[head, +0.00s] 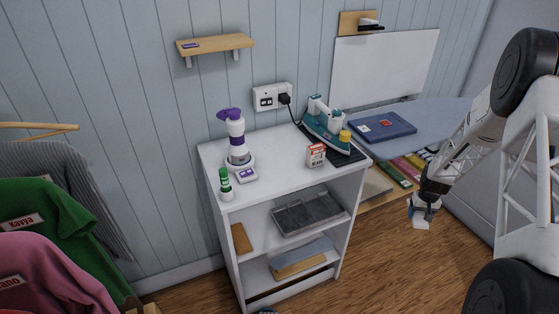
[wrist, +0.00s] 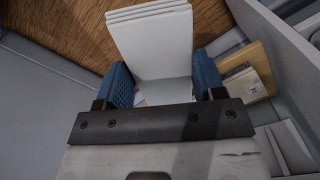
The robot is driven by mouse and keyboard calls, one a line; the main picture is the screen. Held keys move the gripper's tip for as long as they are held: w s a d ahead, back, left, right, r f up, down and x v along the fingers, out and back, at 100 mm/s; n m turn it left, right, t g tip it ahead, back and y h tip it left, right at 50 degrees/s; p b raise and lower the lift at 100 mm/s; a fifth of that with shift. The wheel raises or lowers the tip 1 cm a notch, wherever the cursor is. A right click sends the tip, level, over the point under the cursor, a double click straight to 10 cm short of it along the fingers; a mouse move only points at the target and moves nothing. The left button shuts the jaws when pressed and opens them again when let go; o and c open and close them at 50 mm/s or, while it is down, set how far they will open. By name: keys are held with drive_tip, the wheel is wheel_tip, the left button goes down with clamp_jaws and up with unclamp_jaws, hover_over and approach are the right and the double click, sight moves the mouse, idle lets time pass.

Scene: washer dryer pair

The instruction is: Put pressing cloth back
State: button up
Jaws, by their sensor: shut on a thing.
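My gripper (head: 424,209) hangs in the air to the right of the white shelf unit, above the wooden floor. In the wrist view my gripper (wrist: 165,82) has its blue finger pads on either side of a white, flat, layered thing that looks like the folded pressing cloth (wrist: 150,38). The gripper is shut on it, and the cloth sticks out beyond the fingertips. In the head view only a small white part of the cloth (head: 421,225) shows below the fingers.
The white shelf unit (head: 300,185) carries an iron (head: 325,122), a purple-white bottle (head: 236,135) and small packs. A blue folded item (head: 383,127) lies on the ironing board (head: 440,118). A wall shelf (head: 215,44) and a large white panel (head: 385,65) are behind. Clothes hang left.

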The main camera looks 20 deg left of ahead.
drive_tip(key=s+d+f+m, duration=0.15)
drive_tip(key=s+f, duration=0.45)
drive_tip(key=f, duration=0.6)
drive_tip(key=s+a+r+n, duration=0.1)
drive_tip(key=s+a+r, duration=0.3)
drive_tip(key=a+r, duration=0.6)
drive_tip(key=s+a+r+n, duration=0.1)
drive_tip(key=s+a+r, duration=0.3)
drive_tip(key=a+r, duration=0.7)
drive_tip(key=s+a+r+n, duration=0.2)
drive_tip(key=s+a+r, duration=0.35)
drive_tip(key=r, duration=0.75)
drive_tip(key=s+a+r+n, duration=0.2)
drive_tip(key=a, duration=0.8)
drive_tip(key=s+a+r+n, duration=0.2)
drive_tip(key=s+a, duration=0.1)
drive_tip(key=a, duration=0.6)
drive_tip(key=shift+a+r, duration=0.2)
drive_tip(key=shift+a, duration=0.15)
drive_tip(key=shift+w, duration=0.1)
drive_tip(key=w+a, duration=0.3)
drive_tip(key=w, duration=0.1)
drive_tip(key=w+a+f, duration=0.1)
drive_tip(key=w+a, duration=0.1)
drive_tip(key=w, duration=0.3)
drive_tip(key=w+a, duration=0.3)
drive_tip(key=w, duration=0.1)
drive_tip(key=shift+w+a+f, duration=0.2)
drive_tip(key=shift+a+f, duration=0.05)
drive_tip(key=shift+a, duration=0.05)
